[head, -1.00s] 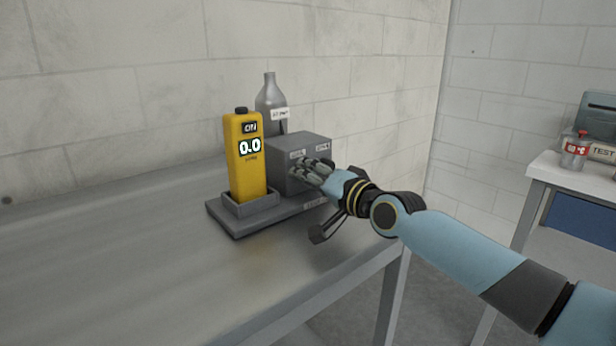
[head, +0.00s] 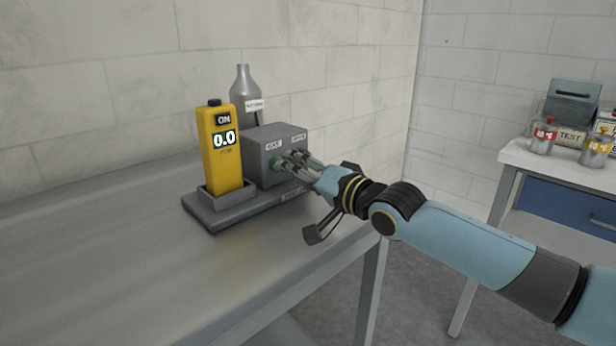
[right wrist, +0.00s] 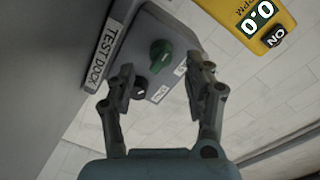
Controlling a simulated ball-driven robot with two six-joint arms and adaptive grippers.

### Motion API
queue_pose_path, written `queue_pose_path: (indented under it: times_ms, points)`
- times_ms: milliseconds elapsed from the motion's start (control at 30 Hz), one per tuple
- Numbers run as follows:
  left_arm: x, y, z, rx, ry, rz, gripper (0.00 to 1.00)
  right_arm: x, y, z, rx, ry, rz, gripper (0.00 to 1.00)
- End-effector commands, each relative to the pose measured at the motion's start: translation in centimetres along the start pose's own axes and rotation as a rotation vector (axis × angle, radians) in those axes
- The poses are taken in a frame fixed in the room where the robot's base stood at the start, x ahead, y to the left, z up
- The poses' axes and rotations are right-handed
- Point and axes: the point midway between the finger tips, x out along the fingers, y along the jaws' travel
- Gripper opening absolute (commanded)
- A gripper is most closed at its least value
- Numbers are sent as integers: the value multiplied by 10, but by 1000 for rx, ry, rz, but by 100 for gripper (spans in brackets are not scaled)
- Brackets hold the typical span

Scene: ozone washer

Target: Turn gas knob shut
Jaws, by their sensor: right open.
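The grey box (head: 262,170) of the test dock has two knobs on its front. The green knob (right wrist: 160,51) is under the GAS label (head: 273,145); it also shows in the head view (head: 276,163). A dark knob (right wrist: 140,88) sits beside it. My right gripper (right wrist: 165,84) is open, and its fingers point at the box front. In the right wrist view the green knob appears between and beyond the fingertips, and the dark knob is close to the left finger. Whether a finger touches either knob cannot be told. My left gripper is out of view.
A yellow meter (head: 222,165) reading 0.0 and ON stands in a cradle on the dock base (head: 225,219). A grey gas bottle (head: 241,88) stands behind. The metal table (head: 110,255) is clear at left. A second bench (head: 520,155) at right holds labelled jars.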

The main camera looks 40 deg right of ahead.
Motion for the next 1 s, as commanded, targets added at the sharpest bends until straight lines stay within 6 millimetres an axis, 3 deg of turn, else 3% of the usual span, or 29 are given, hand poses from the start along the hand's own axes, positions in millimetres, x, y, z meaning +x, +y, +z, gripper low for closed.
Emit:
queue_pose_path:
  times_ms: [100,400,1000]
  points:
    - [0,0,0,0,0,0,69,-14,0,1,-4,-3,-2,53]
    - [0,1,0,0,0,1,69,-32,0,0,-1,-1,-1,53]
    - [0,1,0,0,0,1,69,-35,0,0,2,-1,-2,53]
